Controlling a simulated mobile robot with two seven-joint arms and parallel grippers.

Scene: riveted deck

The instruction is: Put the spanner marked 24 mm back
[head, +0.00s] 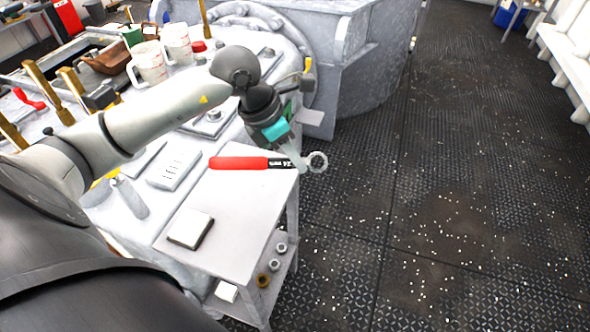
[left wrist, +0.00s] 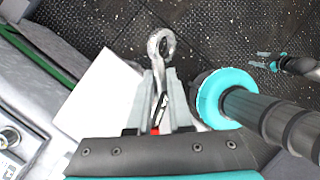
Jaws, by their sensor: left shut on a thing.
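The spanner (head: 238,163) has a long red handle, a black band with small white lettering that looks like 24 mm, and a bare metal ring end. It is level in the head view, above the edge of a grey side table (head: 232,206), with the ring out over the floor. My left gripper (head: 296,164) is shut on it near the ring end. In the left wrist view the fingers (left wrist: 160,98) pinch the metal shank, and the ring (left wrist: 161,45) sticks out beyond the tips.
A white-topped block (head: 190,229) lies on the side table. Several sockets (head: 275,264) sit on its lower shelf. White mugs (head: 150,64) and brass-coloured posts stand on the crowded bench at the left.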

